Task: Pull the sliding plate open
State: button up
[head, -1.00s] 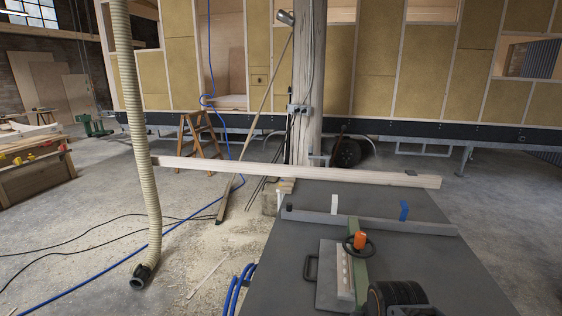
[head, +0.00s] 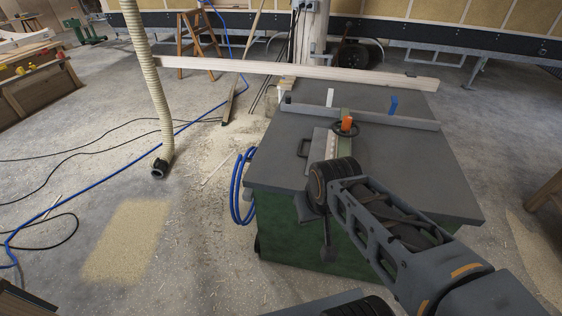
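The sliding plate (head: 322,146) is a light grey strip of metal lying on the dark top of a green machine (head: 300,218), in the head view. A black bow handle (head: 303,148) stands at its left edge. An orange knob on a dark handwheel (head: 347,126) is at its right. My arm reaches in from the lower right and covers the near end of the plate. My gripper (head: 322,232) hangs in front of the machine's near edge, apart from the handle. Its fingers are dark and partly hidden, so their opening is unclear.
A grey fence bar (head: 370,115) crosses the machine top, with a blue piece (head: 393,105) by it. A long wooden beam (head: 300,72) lies behind. Blue hose coils (head: 241,190) hang at the machine's left. A ribbed duct (head: 147,80) hangs farther left, over open floor with sawdust.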

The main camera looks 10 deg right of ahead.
aim_at(318, 139)
jog(key=u, duration=0.75)
jog(key=k, duration=1)
jog(key=u, duration=0.75)
jog(key=i, duration=1)
jog(key=z, duration=1.3)
jog(key=i, duration=0.95)
jog(key=z, duration=2.2)
jog(key=k, duration=0.75)
jog(key=u, duration=1.15)
jog(key=i, duration=1)
jog(key=z, duration=0.05)
